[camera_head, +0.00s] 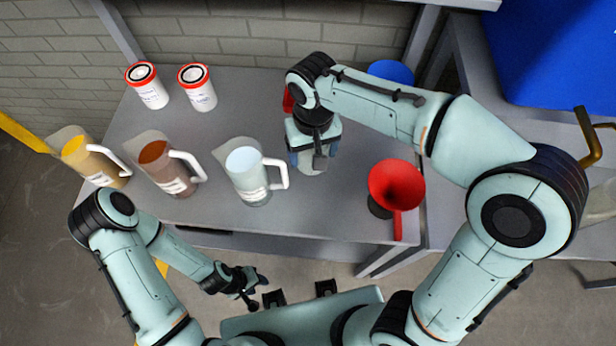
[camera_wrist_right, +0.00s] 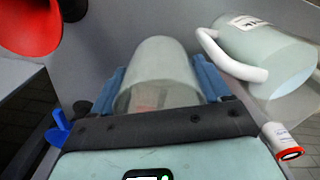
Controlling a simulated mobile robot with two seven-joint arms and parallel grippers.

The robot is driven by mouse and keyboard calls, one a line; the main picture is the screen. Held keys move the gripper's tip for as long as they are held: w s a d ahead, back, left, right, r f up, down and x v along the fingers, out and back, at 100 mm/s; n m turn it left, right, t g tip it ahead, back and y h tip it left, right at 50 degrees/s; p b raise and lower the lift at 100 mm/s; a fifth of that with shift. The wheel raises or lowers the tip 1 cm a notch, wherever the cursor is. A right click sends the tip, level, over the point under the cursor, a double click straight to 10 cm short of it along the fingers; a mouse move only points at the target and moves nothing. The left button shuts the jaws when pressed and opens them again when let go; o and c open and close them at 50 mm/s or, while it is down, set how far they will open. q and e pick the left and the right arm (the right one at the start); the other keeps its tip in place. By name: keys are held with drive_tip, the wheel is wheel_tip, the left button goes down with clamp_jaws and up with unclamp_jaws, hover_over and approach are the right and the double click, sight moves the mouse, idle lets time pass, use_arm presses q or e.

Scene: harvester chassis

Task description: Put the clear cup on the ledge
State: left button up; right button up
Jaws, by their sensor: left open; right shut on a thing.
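The clear cup (camera_wrist_right: 158,62) is translucent and sits between the blue fingers of my right gripper (camera_wrist_right: 160,88), which is shut on it. In the head view my right gripper (camera_head: 312,155) is low over the grey bench (camera_head: 225,110), right of the clear jug, and largely hides the cup (camera_head: 313,168). I cannot tell whether the cup touches the bench. No separate ledge stands out from the bench top. My left gripper (camera_head: 252,290) is open and empty, low in front of the bench.
On the bench are a clear jug (camera_head: 247,172), a brown jug (camera_head: 167,168), a yellow jug (camera_head: 98,165), two white jars (camera_head: 150,92) (camera_head: 200,94) with red lids, and a red funnel (camera_head: 395,187). A blue object (camera_head: 390,70) is behind my right arm. Bench front is mostly clear.

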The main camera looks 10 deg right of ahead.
use_arm(q)
drive_tip(key=shift+s+f+b, duration=0.3)
drive_tip(key=shift+f+b, duration=0.05)
drive_tip(key=shift+f, duration=0.2)
drive_tip(key=shift+s+f+b, duration=0.3)
drive_tip(key=shift+f+b, duration=0.05)
drive_tip(key=shift+f, duration=0.15)
use_arm(e)
wheel_tip(320, 180, down, 13)
drive_tip(key=shift+f, duration=0.1)
drive_tip(key=shift+f, duration=0.15)
drive_tip(key=o, duration=0.8)
use_arm(q)
drive_tip(key=shift+s+f, duration=0.1)
